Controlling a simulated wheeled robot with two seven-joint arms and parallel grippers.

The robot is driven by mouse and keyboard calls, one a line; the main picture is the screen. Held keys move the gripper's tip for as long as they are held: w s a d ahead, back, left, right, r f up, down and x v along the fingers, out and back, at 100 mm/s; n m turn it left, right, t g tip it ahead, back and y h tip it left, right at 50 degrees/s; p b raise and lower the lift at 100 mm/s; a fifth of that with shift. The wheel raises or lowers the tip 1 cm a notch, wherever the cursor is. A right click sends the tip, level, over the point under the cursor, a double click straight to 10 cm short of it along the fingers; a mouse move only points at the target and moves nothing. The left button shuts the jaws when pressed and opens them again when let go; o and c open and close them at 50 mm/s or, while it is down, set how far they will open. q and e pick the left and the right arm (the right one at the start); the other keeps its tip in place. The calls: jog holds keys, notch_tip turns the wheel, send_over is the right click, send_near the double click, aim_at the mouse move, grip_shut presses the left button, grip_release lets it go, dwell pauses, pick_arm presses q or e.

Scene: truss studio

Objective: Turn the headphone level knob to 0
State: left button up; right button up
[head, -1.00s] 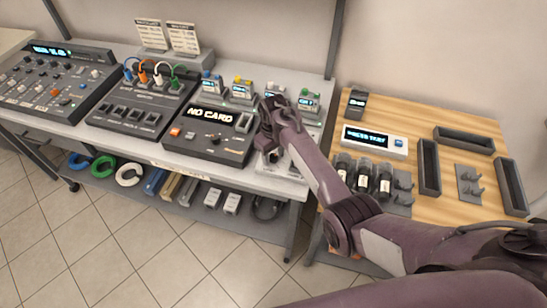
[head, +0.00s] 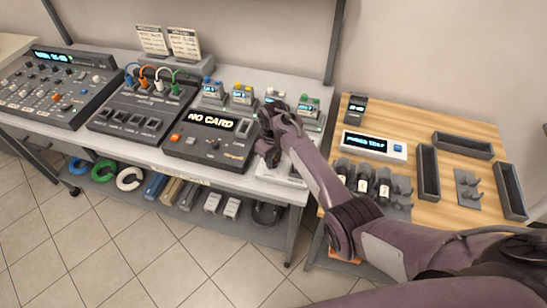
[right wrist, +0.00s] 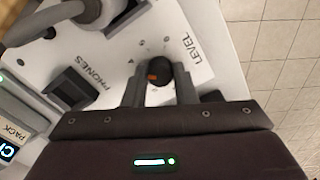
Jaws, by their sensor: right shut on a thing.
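The headphone level knob (right wrist: 157,72) is a small black knob with an orange mark, beside the printed word LEVEL on a white panel (right wrist: 200,25) in the right wrist view. My right gripper (right wrist: 160,88) is shut on the knob, one finger on each side of it. In the head view my right gripper (head: 270,135) is over the right end of the white bench and hides the knob and most of its panel. The knob's scale is too small to read, so its setting cannot be told. My left gripper is out of view.
A plug sits in the PHONES side of the panel, with a grey cable (right wrist: 85,12) close by. Left of my gripper stands the recorder reading NO CARD (head: 210,135). Small packs with lit displays (head: 242,95) stand behind. A wooden table (head: 440,190) is at right.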

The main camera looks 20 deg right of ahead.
jog(key=n+p, duration=0.1)
jog(key=n, duration=0.2)
jog(key=shift+r, duration=0.1)
jog(key=n+p, duration=0.1)
jog(key=n, duration=0.6)
jog(key=shift+n, duration=0.3)
jog(key=n, duration=0.4)
jog(key=shift+f+n, duration=0.2)
jog(key=shift+n, duration=0.1)
jog(key=n+b, duration=0.2)
jog(key=n, duration=0.1)
jog(key=shift+d+n, duration=0.1)
jog(key=shift+n, duration=0.2)
jog(key=n+b, duration=0.1)
jog(key=n, duration=0.1)
jog(key=shift+f+n, duration=0.1)
jog(key=shift+n, duration=0.3)
jog(key=n+b, duration=0.3)
jog(key=n, duration=0.1)
jog(key=shift+f+b, duration=0.1)
jog(key=shift+b, duration=0.3)
jog(key=n+b, duration=0.1)
jog(key=n, duration=0.2)
jog(key=shift+b, duration=0.35)
jog(key=n, duration=0.2)
jog(key=shift+r+n+b, duration=0.2)
jog(key=shift+n+b, duration=0.1)
jog(key=shift+n, duration=1.7)
